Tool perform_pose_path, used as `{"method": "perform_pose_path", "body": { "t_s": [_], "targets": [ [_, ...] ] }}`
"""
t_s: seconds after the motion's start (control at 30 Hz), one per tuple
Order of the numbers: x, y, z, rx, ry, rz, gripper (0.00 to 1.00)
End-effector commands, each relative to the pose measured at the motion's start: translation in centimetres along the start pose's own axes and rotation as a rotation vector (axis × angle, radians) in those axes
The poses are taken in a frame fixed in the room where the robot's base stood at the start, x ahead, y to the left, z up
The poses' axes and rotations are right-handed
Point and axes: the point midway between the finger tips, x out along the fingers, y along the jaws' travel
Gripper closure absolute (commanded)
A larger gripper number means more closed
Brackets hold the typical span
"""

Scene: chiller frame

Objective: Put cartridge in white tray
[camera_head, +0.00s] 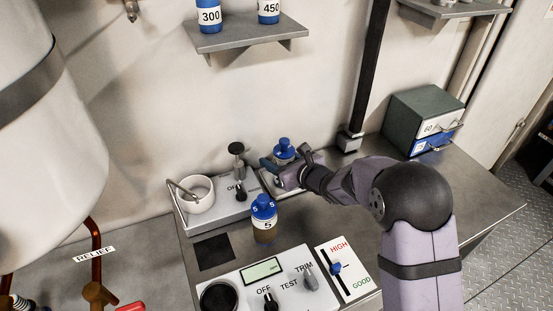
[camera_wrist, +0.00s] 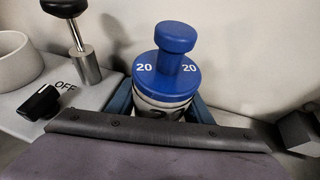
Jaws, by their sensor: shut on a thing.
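A blue-topped cartridge marked 20 (camera_head: 284,148) is upright in my gripper (camera_head: 288,166), near the back wall. In the wrist view the cartridge (camera_wrist: 168,75) stands between the blue fingers of my gripper (camera_wrist: 165,105), which are shut on it. Its lower body is hidden by the gripper. A pale tray edge (camera_head: 267,188) shows under and beside the gripper; most of the tray is hidden. I cannot tell whether the cartridge's base touches it. Another blue-topped cartridge, marked 5 (camera_head: 264,219), stands upright on the counter in front.
Left of my gripper is a grey unit (camera_head: 213,221) with a white mortar (camera_head: 197,194), a lever (camera_head: 237,158) and an OFF knob (camera_head: 241,193). A control panel (camera_head: 245,288) lies in front. A green drawer box (camera_head: 425,113) stands right. A shelf (camera_head: 248,37) holds cartridges above.

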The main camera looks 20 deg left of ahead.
Motion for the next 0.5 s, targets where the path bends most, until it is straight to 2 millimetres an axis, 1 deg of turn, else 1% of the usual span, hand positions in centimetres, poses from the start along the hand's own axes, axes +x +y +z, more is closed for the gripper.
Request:
{"method": "perform_pose_path", "body": {
  "t_s": [0.07, 0.1, 0.17, 0.5],
  "targets": [
    [0.11, -0.01, -0.23, 0.0, -0.001, 0.0, 0.84],
    [0.08, 0.0, -0.22, 0.0, 0.0, 0.0, 0.5],
    [0.06, 0.0, -0.18, 0.0, 0.001, 0.0, 0.36],
    [0.02, 0.0, -0.11, 0.0, 0.001, 0.0, 0.36]
  ]
}}
